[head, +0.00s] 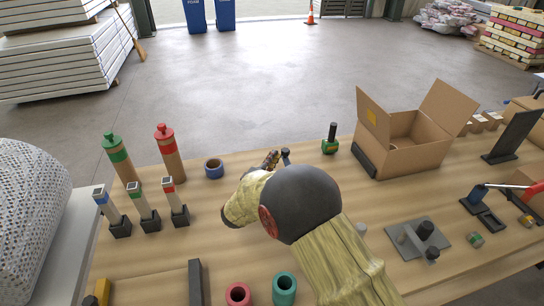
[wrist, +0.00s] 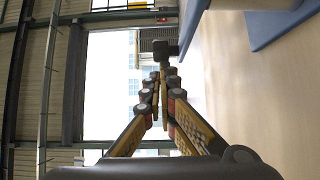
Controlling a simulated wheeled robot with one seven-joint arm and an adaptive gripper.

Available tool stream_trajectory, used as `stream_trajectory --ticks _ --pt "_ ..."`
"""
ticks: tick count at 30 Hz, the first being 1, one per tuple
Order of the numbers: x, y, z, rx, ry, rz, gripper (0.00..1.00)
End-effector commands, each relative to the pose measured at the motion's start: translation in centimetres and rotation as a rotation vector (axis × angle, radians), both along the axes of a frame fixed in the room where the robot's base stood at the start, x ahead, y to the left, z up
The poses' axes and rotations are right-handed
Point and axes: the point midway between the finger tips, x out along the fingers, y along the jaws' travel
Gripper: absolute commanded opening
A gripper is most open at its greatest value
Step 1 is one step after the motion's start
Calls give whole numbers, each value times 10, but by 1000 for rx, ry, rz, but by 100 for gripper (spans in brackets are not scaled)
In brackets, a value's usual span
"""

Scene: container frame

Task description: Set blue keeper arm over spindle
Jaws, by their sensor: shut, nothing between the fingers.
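My gripper (head: 273,160) is shut and empty above the table, pointing toward its far edge. It also shows in the wrist view (wrist: 160,82), fingertips together. A small dark blue upright piece (head: 286,155) stands beside the fingertips in the head view. I cannot tell whether they touch. A flat blue part (wrist: 270,28) lies along the table at the upper right of the wrist view. My arm may hide it in the head view. I cannot tell which is the keeper arm. A grey plate (head: 405,252) with dark upright posts (head: 425,228) stands right of my arm; the spindle is not clearly identifiable.
An open cardboard box (head: 405,150) stands at the back right. A green-based black post (head: 331,140) is left of it. Green (head: 117,158) and red (head: 170,153) capped tubes and a blue ring (head: 214,168) are left. Red (head: 238,294) and teal (head: 284,289) cylinders stand in front.

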Motion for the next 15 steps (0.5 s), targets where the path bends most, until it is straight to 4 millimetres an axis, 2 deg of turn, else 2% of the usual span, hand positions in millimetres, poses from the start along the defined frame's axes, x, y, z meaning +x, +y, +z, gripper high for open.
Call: stream_trajectory --ticks 15 --pt "5 -5 2 0 -1 -73 0"
